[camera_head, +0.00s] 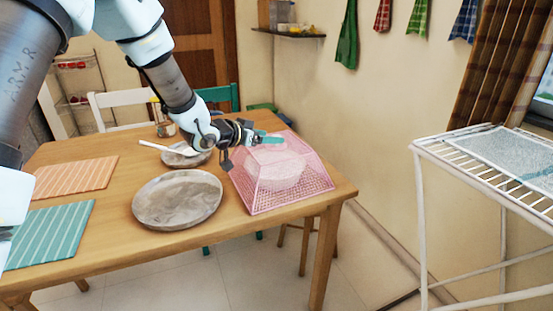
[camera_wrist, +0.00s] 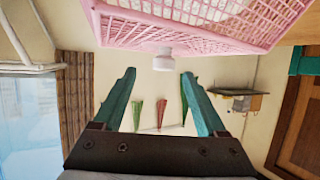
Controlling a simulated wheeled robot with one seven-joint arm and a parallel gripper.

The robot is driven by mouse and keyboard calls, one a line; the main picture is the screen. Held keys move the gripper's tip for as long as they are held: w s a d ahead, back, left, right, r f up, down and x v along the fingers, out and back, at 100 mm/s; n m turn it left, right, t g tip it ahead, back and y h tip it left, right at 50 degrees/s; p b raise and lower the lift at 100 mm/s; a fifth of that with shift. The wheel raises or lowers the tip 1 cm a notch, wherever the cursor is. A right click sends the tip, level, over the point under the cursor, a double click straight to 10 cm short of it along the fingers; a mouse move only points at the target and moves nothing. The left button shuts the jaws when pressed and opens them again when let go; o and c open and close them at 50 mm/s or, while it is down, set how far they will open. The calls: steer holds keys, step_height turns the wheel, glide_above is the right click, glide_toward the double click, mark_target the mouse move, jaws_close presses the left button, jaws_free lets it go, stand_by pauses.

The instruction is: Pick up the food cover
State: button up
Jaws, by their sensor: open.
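The food cover (camera_head: 290,187) is a pink mesh dome with sloping sides, standing on the right end of the wooden table. Something pale and round shows through its mesh. My gripper (camera_head: 268,139) is at the top of the cover, its teal fingers pointing right. In the wrist view the cover (camera_wrist: 210,30) fills the upper edge, with a white knob (camera_wrist: 163,60) on it. My gripper (camera_wrist: 158,73) is open there, its two teal fingers apart. The knob appears in line with the gap, near the fingertips; I cannot tell whether they touch it.
The table (camera_head: 110,215) holds a large round clay plate (camera_head: 177,199), a smaller dish (camera_head: 186,157) with a white utensil, an orange placemat (camera_head: 75,177) and a green striped placemat (camera_head: 50,234). A white rack (camera_head: 480,170) stands to the right, apart from the table.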

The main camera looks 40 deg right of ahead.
steer(key=x, duration=0.1)
steer(key=p+x, duration=0.1)
steer(key=x, duration=0.3)
steer(key=shift+w+a+f+p, duration=0.15)
steer(key=shift+w+f+p, duration=0.1)
steer(key=shift+w+p, duration=0.05)
jaws_close()
stand_by(1.1)
